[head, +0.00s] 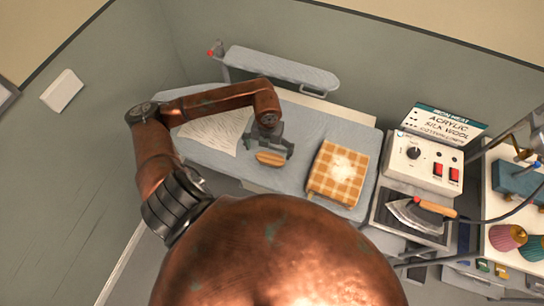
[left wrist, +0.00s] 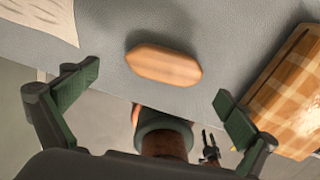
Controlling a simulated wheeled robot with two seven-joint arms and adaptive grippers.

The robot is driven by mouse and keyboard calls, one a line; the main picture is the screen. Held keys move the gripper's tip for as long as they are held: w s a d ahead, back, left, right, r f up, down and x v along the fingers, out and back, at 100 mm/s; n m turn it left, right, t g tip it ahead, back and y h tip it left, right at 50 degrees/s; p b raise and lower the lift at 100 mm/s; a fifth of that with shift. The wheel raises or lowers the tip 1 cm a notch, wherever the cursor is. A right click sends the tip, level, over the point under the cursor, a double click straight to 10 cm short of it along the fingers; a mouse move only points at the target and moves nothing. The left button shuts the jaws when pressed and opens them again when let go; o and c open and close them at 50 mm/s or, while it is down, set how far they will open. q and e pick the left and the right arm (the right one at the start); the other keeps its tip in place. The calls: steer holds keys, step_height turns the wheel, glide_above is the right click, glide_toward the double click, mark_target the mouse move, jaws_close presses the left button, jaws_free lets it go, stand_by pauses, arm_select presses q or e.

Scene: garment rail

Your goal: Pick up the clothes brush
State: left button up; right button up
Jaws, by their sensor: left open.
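The clothes brush (head: 269,158) is a small tan, wood-coloured oblong lying on the grey-blue padded board (head: 225,162). It also shows in the left wrist view, where the brush (left wrist: 163,65) lies flat with its long side across the picture. My left gripper (head: 268,149) is open and empty above the brush. In the left wrist view its two dark green fingers stand wide apart, one on each side of the brush and a little nearer the lower edge. The brush's bristles are hidden underneath.
An orange checked folded cloth (head: 337,172) lies right of the brush. A pale cloth (head: 212,132) lies to the left. A narrow padded board (head: 280,66) stands behind. A control box (head: 422,163) and an iron (head: 417,214) are at the right.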

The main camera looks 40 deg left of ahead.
mark_target(270, 158)
arm_select(q)
steer(key=f, duration=0.1)
steer(key=f+p, duration=0.1)
steer(key=f, duration=0.1)
steer(key=shift+w+d+f, duration=0.1)
steer(key=shift+w+d, duration=0.1)
steer(key=shift+d, duration=0.15)
step_height(270, 158, down, 2)
steer(key=shift+a+f, duration=0.1)
steer(key=shift+f, duration=0.1)
steer(key=c, duration=1.1)
steer(key=shift+c, duration=0.2)
arm_select(e)
steer(key=shift+s+d+r, duration=0.1)
steer(key=shift+s+r, duration=0.5)
steer(key=shift+s, duration=0.3)
